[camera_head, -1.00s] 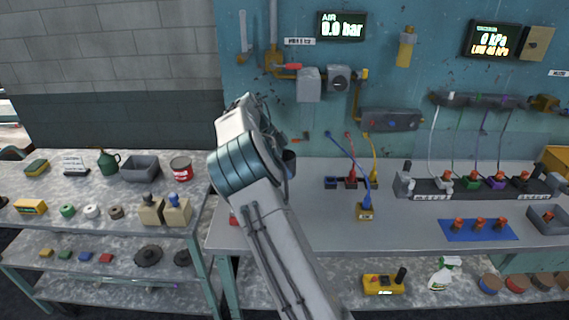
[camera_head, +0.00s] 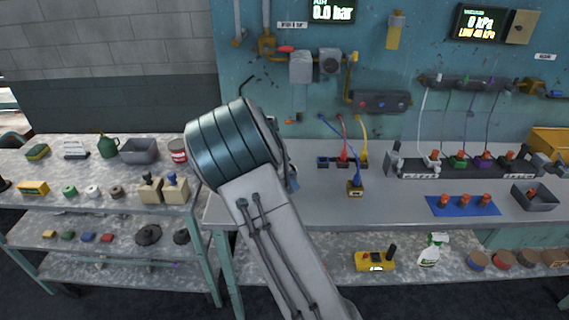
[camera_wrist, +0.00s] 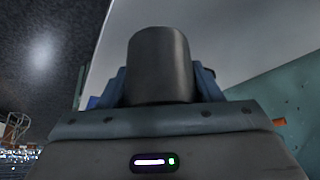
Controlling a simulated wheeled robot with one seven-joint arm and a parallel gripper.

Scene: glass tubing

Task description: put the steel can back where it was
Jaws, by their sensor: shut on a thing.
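The steel can (camera_wrist: 160,62) is a plain dark grey cylinder in the wrist view. My gripper (camera_wrist: 162,84) is shut on it, with a blue finger on each side. In the head view my arm hides the can. Only a small blue part of my gripper (camera_head: 292,178) shows there, past the right side of my arm and in front of the grey bench (camera_head: 400,200). I cannot see whether the can touches anything below.
A red-and-white tin (camera_head: 178,151) stands at the right end of the left shelf bench, partly behind my arm. Bare bench lies between block and mat.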

